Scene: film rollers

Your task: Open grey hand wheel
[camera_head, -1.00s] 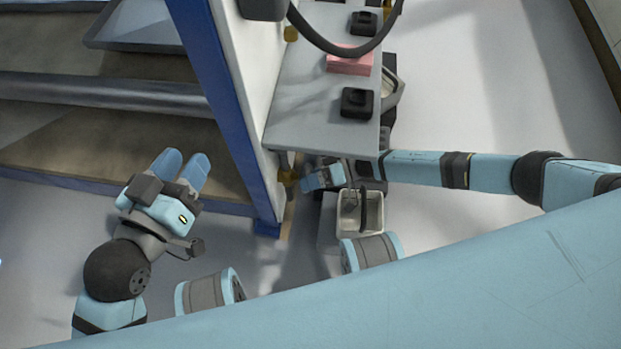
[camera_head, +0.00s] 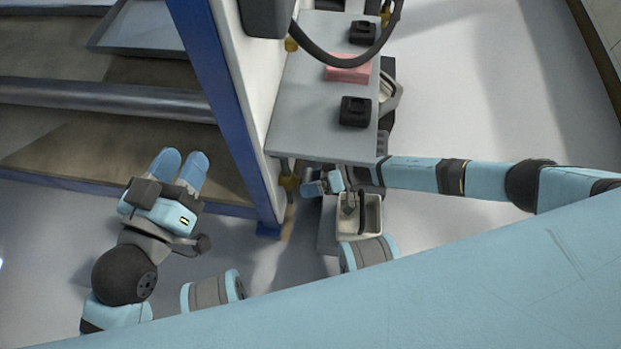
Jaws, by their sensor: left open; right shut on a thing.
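The grey shelf (camera_head: 316,125) carries a pink block (camera_head: 349,69) and black devices (camera_head: 355,111). A blue post (camera_head: 222,95) stands between the two grippers. A black cable loops above the shelf. Floor on the right is clear.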

